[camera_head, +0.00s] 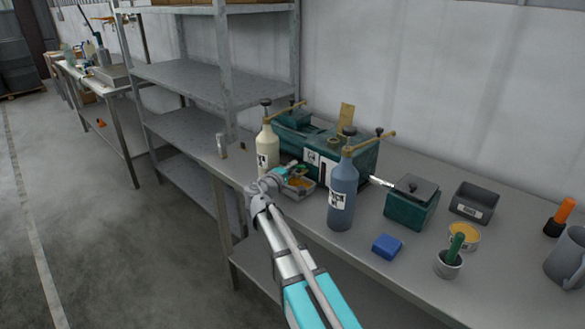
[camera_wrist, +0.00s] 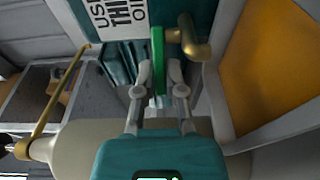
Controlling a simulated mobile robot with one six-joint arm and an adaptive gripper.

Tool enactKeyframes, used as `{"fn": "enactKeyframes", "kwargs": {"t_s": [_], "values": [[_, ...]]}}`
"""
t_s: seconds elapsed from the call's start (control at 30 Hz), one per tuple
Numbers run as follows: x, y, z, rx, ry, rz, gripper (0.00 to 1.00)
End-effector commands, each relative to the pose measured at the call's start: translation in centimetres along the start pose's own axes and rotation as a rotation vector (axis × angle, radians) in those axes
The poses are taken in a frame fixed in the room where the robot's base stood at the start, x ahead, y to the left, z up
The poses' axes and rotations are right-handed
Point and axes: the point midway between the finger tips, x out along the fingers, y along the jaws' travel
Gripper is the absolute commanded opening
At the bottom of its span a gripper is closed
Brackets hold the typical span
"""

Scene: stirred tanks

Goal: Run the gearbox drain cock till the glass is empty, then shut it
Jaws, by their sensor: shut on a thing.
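The teal gearbox (camera_head: 356,160) stands on the bench against the wall, with a white label on its front. In the wrist view its label (camera_wrist: 122,14) reads as thin oil. The brass drain cock (camera_wrist: 190,40) sticks out below the label, with a green lever (camera_wrist: 158,48). My gripper (camera_wrist: 158,88) is shut on this lever; in the head view the gripper (camera_head: 283,174) is low at the gearbox front. A grey tray (camera_head: 299,189) with amber oil (camera_wrist: 270,65) lies beside it. I see no clear stream from the spout. The glass's level cannot be made out.
A cream bottle (camera_head: 267,150) stands close left of my gripper, a blue bottle (camera_head: 342,194) to the right. A teal box (camera_head: 411,205), blue block (camera_head: 387,246), grey bin (camera_head: 474,201) and green-handled brush (camera_head: 457,247) lie further right. A metal shelf (camera_head: 190,80) rises left.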

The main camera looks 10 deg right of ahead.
Motion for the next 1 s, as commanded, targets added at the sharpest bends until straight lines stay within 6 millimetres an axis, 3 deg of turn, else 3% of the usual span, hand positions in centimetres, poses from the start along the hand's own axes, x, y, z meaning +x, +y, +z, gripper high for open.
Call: {"fn": "enactKeyframes", "kwargs": {"t_s": [0.37, 1.0], "values": [[-0.5, 0.0, 0.6, 0.001, 0.132, -0.001, 0.0], [-1.4, 0.0, 1.6, 0.001, 0.549, -0.001, 0.0]]}}
